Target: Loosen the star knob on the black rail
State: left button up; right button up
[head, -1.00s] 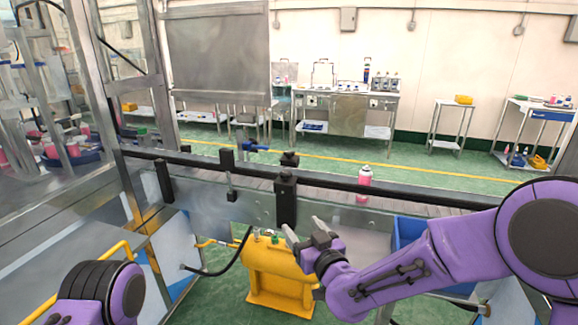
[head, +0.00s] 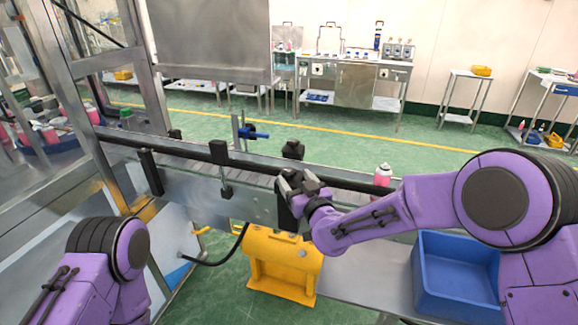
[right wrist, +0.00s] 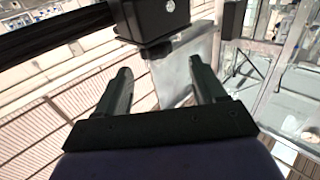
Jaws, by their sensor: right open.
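The black rail (head: 345,180) runs across the head view and passes the upper left of the right wrist view (right wrist: 55,30). A dark knob-like piece (head: 293,149) stands up by the rail near its middle; its star shape is too small to make out. My right gripper (head: 290,180) is just in front of and below it, partly hiding the black clamp block there. In the right wrist view, my right gripper (right wrist: 164,72) is open and empty, with a black block (right wrist: 150,20) with a silver screw just beyond its fingertips. My left gripper is out of view.
Another black clamp (head: 222,165) sits on the rail to the left. A yellow case (head: 283,262) and a blue bin (head: 455,275) lie below. Work tables stand at the back.

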aim_at(293, 175)
jog(key=x, duration=0.4)
jog(key=f+p+x, duration=0.1)
jog(key=shift+w+d, duration=0.15)
jog(key=shift+w, duration=0.35)
jog(key=shift+s+r, duration=0.2)
jog(key=shift+s, duration=0.15)
jog(key=shift+w+f, duration=0.1)
jog(key=shift+w, duration=0.05)
jog(key=c, duration=1)
jog(key=shift+f+n+g+y+b, duration=0.25)
jog(key=shift+n+g+y+b, duration=0.45)
jog(key=shift+b, duration=0.55)
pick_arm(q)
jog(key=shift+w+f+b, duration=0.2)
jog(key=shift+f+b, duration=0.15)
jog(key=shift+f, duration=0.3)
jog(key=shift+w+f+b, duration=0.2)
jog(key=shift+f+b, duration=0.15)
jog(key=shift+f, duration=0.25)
pick_arm(e)
jog(key=shift+r+n+g+y, duration=0.2)
jog(key=shift+n+g+y, duration=0.5)
jog(key=shift+y, duration=0.5)
jog(key=o, duration=1)
